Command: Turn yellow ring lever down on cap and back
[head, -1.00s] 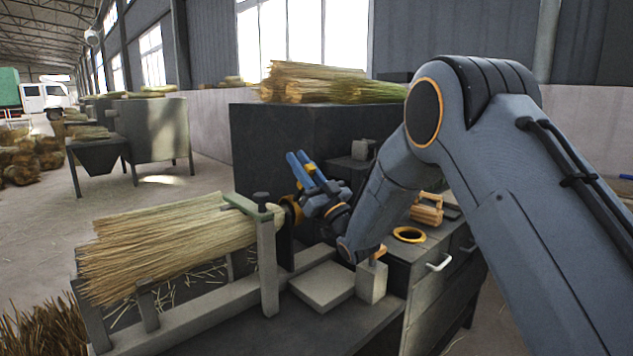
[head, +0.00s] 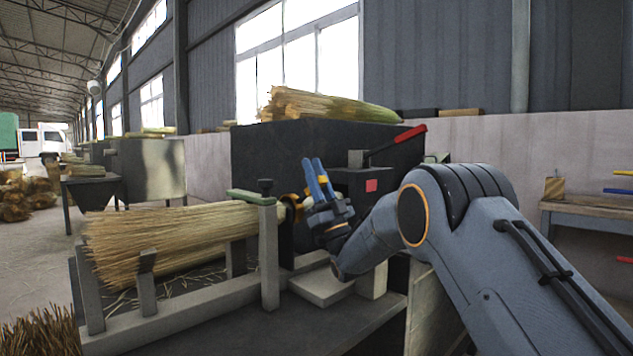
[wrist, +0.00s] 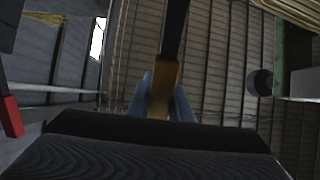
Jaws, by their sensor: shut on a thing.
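My gripper (head: 313,167) is at the right end of the straw bundle, its blue fingers pointing up and slightly left. In the wrist view, my gripper (wrist: 163,88) is shut with a blue finger on each side of the yellow end of the lever (wrist: 165,74). A dark bar runs from that yellow end to the top of the picture. In the head view, the yellow ring (head: 294,201) shows partly beside the fingers, at the end of the bundle. The gripper hides part of it. I cannot make out the cap clearly.
The straw bundle (head: 175,240) lies in a grey cradle left of my gripper. A grey post (head: 268,250) stands just left of it. A dark box (head: 290,150) with straw on top stands behind. A red-handled lever (head: 408,138) sticks out to the right, above my arm.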

